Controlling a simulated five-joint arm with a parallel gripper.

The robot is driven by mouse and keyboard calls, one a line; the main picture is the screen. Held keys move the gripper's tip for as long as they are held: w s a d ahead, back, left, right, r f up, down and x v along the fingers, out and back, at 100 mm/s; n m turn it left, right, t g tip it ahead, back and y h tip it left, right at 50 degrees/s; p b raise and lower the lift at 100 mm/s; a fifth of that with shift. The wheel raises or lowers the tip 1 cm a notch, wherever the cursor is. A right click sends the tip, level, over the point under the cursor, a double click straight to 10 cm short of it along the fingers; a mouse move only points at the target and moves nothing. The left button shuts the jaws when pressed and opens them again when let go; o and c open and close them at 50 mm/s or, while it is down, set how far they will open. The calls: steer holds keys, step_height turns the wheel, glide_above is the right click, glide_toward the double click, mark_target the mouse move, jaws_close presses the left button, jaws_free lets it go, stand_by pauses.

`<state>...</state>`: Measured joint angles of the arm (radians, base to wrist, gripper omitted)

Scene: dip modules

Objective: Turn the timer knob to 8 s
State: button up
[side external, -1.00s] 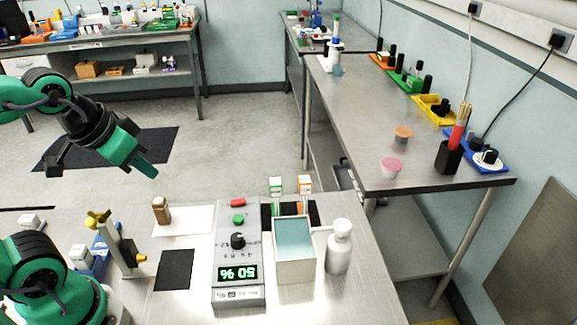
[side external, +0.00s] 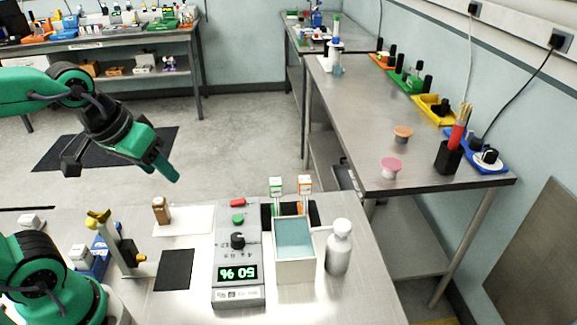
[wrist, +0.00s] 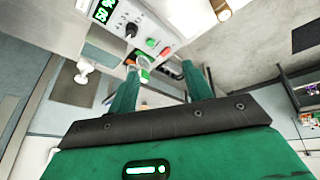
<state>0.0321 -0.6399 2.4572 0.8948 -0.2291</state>
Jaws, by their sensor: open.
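The grey timer box (side external: 225,290) stands on the near bench, with a lit green display (side external: 238,272) whose digits look inverted. Its black timer knob (side external: 237,241) sits above the display in the side view. The knob also shows at the top of the wrist view (wrist: 131,30). I cannot read the knob's setting. My gripper (side external: 169,174) is in the air, up and left of the box in the side view, well apart from the knob. In the wrist view my gripper (wrist: 162,68) has its two green fingers spread with nothing between them.
A green button (side external: 238,219) and a red button (side external: 238,203) are on the box beyond the knob. A tank (side external: 295,265) and a white bottle (side external: 340,247) stand right of it. A brown vial (side external: 161,211) and yellow-topped stand (side external: 130,255) are to the left.

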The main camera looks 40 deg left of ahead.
steer(key=w+d+f+n+g, duration=0.25)
steer(key=w+f+n, duration=0.2)
steer(key=n, duration=0.25)
steer(key=n+g, duration=0.2)
steer(key=n, duration=0.6)
glide_toward(237, 236)
steer(key=shift+a, duration=0.25)
steer(key=shift+w+d+f+n+g, duration=0.25)
steer(key=shift+d+f+n, duration=0.15)
steer(key=shift+f, duration=0.25)
steer(key=shift+f, duration=0.1)
steer(key=shift+a+f, duration=0.1)
steer(key=shift+f, duration=3.7)
steer(key=c, duration=1)
